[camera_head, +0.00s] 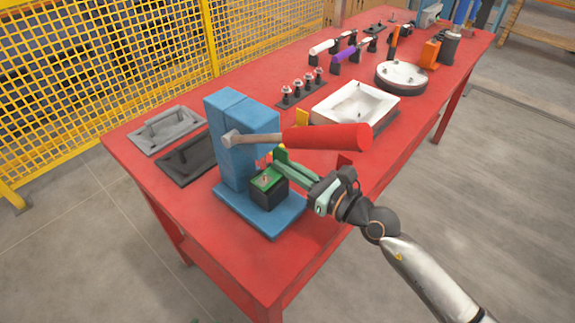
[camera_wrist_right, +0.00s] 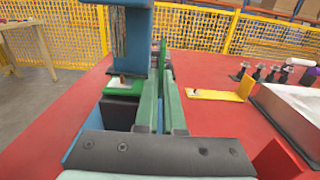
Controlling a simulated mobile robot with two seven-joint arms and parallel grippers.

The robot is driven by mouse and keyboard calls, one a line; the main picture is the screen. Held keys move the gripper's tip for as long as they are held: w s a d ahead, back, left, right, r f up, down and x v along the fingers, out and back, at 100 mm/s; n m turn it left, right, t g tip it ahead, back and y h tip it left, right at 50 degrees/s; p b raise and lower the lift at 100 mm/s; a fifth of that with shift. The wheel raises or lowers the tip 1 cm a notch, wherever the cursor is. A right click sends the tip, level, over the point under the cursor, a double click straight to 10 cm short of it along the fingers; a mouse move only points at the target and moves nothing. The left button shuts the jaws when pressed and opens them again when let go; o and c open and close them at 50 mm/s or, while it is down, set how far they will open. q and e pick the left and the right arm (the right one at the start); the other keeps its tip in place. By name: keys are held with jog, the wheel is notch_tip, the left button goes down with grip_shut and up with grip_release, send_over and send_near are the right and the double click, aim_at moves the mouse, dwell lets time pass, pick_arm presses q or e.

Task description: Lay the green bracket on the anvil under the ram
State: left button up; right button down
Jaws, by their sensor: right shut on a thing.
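The blue press (camera_head: 230,150) stands at the near end of the red table, its long red lever handle (camera_head: 325,137) reaching right. The black anvil (camera_head: 268,192) stands on its base. The green bracket (camera_head: 263,182) has its flat part over the anvil top, with a small brass piece on it. It also shows in the right wrist view (camera_wrist_right: 118,90), level and apparently at the anvil top; contact is unclear. My right gripper (camera_head: 284,163) is shut on the bracket's upright part, right of the anvil. The ram's lower end is not clear. My left gripper is not in view.
A yellow bracket (camera_wrist_right: 225,96) lies right of the gripper, and a red bracket (camera_head: 345,160) is close beside it. A white tray (camera_head: 355,103) stands behind. Grey (camera_head: 167,130) and dark (camera_head: 188,160) trays lie left of the press. The lever handle hangs above my gripper.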

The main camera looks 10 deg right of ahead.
jog(key=shift+f, duration=0.15)
jog(key=c, duration=0.9)
grip_release()
jog(key=shift+c, duration=0.2)
jog(key=shift+s+f, duration=0.1)
jog(key=b+v, duration=0.2)
jog(key=v, duration=0.8)
jog(key=shift+s+d+f+b, duration=0.15)
jog(key=shift+s+d+b, duration=0.15)
jog(key=shift+b, duration=0.05)
jog(key=shift+s+d, duration=0.4)
jog(key=shift+s, duration=0.05)
jog(key=shift+s+r, duration=0.15)
jog(key=shift+r, duration=0.1)
